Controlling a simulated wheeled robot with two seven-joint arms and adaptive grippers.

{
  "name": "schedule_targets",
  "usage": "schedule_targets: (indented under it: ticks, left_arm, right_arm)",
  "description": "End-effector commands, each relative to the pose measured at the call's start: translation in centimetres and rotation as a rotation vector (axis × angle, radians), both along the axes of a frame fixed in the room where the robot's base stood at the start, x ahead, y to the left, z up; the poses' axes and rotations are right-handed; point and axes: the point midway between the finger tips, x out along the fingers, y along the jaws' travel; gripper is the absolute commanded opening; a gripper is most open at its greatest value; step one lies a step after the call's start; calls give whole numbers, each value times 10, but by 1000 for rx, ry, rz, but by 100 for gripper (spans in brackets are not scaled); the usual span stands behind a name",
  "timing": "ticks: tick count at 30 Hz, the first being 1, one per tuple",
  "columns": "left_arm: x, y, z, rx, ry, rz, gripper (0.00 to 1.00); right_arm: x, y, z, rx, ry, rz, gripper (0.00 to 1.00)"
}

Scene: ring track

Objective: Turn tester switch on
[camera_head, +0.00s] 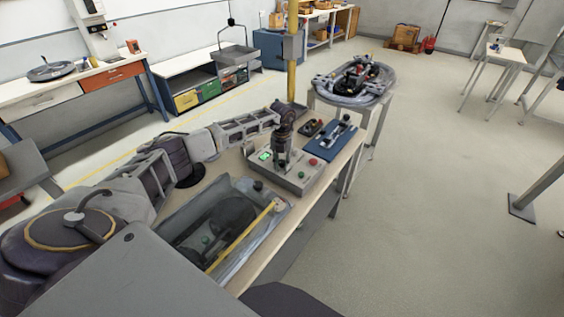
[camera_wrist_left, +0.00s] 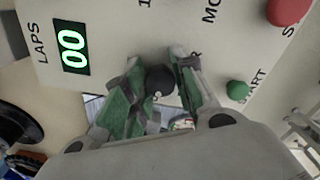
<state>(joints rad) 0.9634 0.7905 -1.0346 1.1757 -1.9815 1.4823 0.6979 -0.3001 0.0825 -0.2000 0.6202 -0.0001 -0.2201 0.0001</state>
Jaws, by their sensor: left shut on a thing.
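The tester is a light grey box (camera_head: 301,184) on the workbench, with a lit green display (camera_head: 265,155), a red button (camera_head: 313,162) and a green button (camera_head: 301,175). In the left wrist view, its display (camera_wrist_left: 72,48) reads 00 beside the label LAPS. The green button (camera_wrist_left: 237,90) is by START, and the red button (camera_wrist_left: 289,10) is at the top right. My left gripper (camera_head: 281,164) reaches down onto the panel. In the left wrist view, its fingers are shut on a black switch knob (camera_wrist_left: 160,80), partly covering its label. My right gripper is not in view.
A clear tray (camera_head: 279,216) with dark parts and a yellow strip lies at the bench front. A blue board (camera_head: 330,138) with a device sits behind the tester. A yellow post (camera_head: 292,78) rises behind. A round track (camera_head: 352,99) stands on a stand further back.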

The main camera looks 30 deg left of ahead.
Motion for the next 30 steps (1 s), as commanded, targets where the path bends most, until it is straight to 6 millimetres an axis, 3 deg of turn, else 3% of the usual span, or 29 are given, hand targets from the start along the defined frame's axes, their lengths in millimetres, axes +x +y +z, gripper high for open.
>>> schedule_targets:
  ticks: [10, 11, 16, 30]
  left_arm:
    - [1, 1, 1, 0, -3, 4, 3]
    - [1, 1, 1, 0, -3, 4, 29]
    - [1, 0, 1, 0, -2, 3, 50]
    - [1, 0, 5, -1, -1, 1, 50]
  right_arm:
    - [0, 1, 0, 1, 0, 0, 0]
    - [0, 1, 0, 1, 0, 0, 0]
    - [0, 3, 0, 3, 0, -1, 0]
    - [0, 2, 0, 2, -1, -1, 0]
